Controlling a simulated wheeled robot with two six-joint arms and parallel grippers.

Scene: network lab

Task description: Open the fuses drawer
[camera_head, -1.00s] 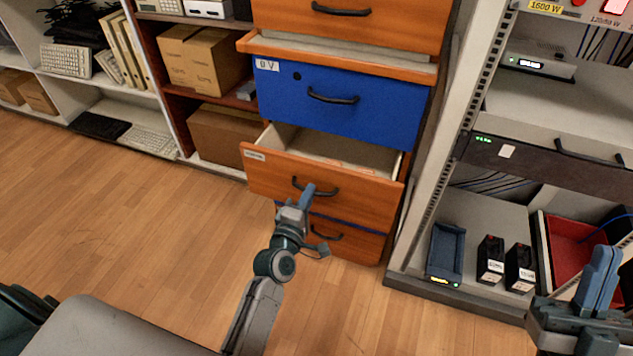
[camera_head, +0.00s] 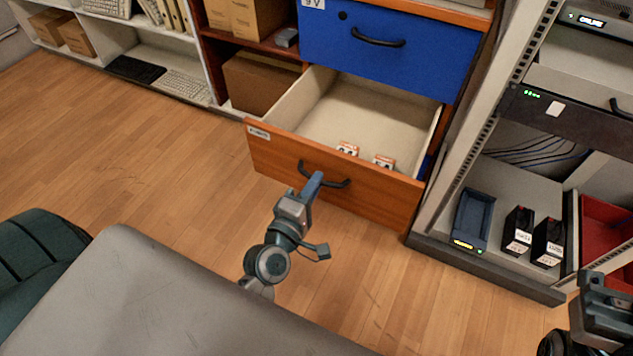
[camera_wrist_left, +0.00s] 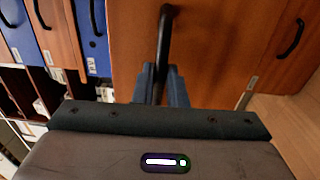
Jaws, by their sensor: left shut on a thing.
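The orange-fronted drawer (camera_head: 375,199) stands well open below the blue drawer (camera_head: 410,52). Its small front label is too small to read. Inside the pale drawer box lie two small orange-and-white packs (camera_head: 347,148). My left gripper (camera_head: 313,186) is shut on the drawer's black handle (camera_head: 338,184). In the left wrist view, the fingers (camera_wrist_left: 161,84) close around the handle (camera_wrist_left: 165,40) in front of the wooden drawer face. My right gripper (camera_head: 603,290) is at the lower right, away from the drawer; its fingertips are not clear.
A rack on the right holds a blue-grey tray (camera_head: 474,219), black batteries (camera_head: 518,230) and a red bin (camera_head: 605,224). Shelves with a cardboard box (camera_head: 258,82) and keyboards (camera_head: 182,86) stand at the back left. The wooden floor (camera_head: 130,150) is clear.

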